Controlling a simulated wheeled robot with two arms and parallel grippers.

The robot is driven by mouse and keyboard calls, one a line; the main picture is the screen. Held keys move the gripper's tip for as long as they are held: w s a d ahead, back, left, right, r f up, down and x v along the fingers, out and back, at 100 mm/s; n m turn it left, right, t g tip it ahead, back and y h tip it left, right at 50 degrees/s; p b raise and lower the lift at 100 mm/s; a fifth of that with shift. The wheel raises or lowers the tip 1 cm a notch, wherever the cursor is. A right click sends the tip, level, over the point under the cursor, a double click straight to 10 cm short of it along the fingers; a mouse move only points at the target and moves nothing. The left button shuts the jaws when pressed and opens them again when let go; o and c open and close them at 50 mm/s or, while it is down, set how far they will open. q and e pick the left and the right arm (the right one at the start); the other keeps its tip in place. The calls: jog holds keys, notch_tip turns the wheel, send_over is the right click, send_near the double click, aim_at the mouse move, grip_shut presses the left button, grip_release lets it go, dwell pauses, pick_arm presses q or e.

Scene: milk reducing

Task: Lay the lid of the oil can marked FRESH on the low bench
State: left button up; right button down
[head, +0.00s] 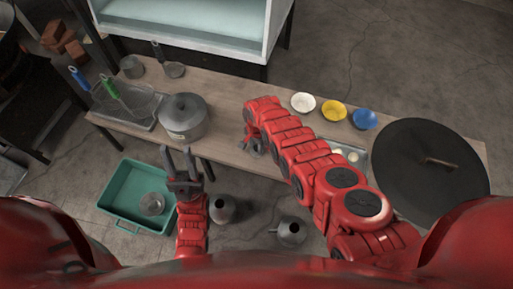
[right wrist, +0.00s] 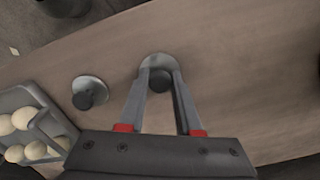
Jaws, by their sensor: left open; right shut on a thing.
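My right gripper (right wrist: 160,78) is shut on the dark knob of a small round grey lid (right wrist: 155,62). The lid is flat, knob up, at or just above the wooden low bench (right wrist: 235,60); I cannot tell if it touches. In the head view my right gripper (head: 253,143) is over the bench's middle, partly hidden by my arm. A second knobbed lid (right wrist: 90,90) lies on the bench beside it. Two grey cans, one (head: 222,208) and another (head: 290,231), stand on the floor before the bench. No FRESH marking is readable. My left gripper (head: 178,158) is open and empty.
A lidded grey pot (head: 183,118) stands on the bench (head: 232,95). White (head: 303,102), yellow (head: 333,110) and blue (head: 364,119) bowls are at the back right. A large black lid (head: 415,180) covers the right end. A teal crate (head: 120,213) is on the floor.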

aim_at(256, 147)
jog(key=shift+f, duration=0.2)
jog(key=c, duration=0.6)
grip_release()
jog(key=shift+r, duration=0.15)
jog(key=shift+r+p, duration=0.35)
jog(key=shift+r, duration=0.05)
notch_tip(256, 147, up, 5)
jog(key=p, duration=0.4)
jog(key=shift+r, duration=0.15)
notch_tip(256, 147, up, 6)
jog(key=p, duration=0.1)
